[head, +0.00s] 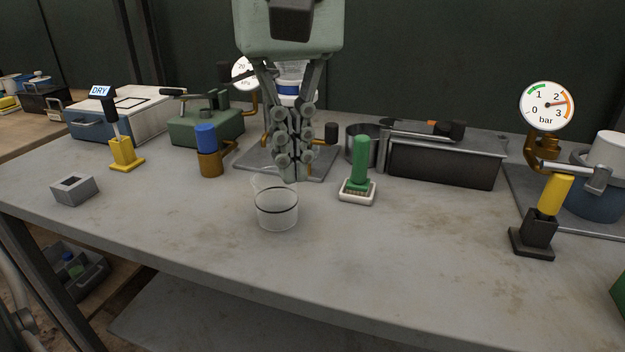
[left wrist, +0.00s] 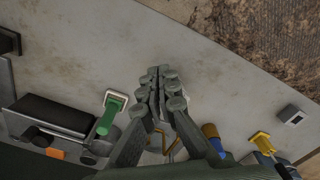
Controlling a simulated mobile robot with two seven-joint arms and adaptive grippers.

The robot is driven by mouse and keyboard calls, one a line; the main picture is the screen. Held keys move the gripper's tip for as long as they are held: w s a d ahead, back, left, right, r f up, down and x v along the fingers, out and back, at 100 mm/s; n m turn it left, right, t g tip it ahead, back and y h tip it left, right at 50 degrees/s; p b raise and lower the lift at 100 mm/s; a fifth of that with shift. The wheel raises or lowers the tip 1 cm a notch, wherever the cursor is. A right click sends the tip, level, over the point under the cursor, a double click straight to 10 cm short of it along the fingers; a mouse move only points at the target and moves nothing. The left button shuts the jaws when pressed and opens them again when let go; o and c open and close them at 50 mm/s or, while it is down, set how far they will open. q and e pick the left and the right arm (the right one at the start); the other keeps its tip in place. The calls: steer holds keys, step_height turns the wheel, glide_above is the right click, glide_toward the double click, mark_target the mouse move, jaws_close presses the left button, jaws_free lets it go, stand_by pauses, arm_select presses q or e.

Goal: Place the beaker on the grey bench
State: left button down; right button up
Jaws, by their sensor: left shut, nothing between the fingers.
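The clear beaker (head: 277,212) with a dark band stands upright on the grey bench (head: 210,240), near the middle of the head view. My left gripper (head: 291,178) points down just behind and above the beaker's rim. Its fingers are together with nothing between them; I cannot tell whether the tips touch the beaker. In the left wrist view the closed fingers (left wrist: 159,72) show over the bench (left wrist: 215,75), and I cannot make out the beaker there. My right gripper is not in view.
A green-handled tool (head: 359,168) on a white base stands right of the beaker. A blue-topped brown holder (head: 208,152) stands left. A dark box (head: 443,164) and a pressure gauge (head: 547,106) are behind and right. The bench front is clear.

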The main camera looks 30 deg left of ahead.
mark_target(271, 182)
arm_select(q)
steer(key=f, duration=1)
steer(key=shift+s+a, duration=0.15)
steer(key=shift+s, duration=0.1)
steer(key=shift+w+a+r, duration=0.2)
steer(key=shift+w+a, duration=0.7)
steer(key=shift+a, duration=0.1)
steer(key=shift+w+a+f, duration=0.1)
steer(key=shift+w+a, duration=0.3)
steer(key=shift+a, duration=0.05)
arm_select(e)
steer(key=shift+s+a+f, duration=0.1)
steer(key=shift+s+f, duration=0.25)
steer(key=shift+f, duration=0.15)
arm_select(q)
steer(key=shift+w+a, duration=0.1)
steer(key=shift+a, duration=0.05)
steer(key=w+a, duration=0.4)
steer(key=shift+a, duration=0.4)
steer(key=shift+w+a, duration=0.25)
steer(key=shift+a, duration=0.05)
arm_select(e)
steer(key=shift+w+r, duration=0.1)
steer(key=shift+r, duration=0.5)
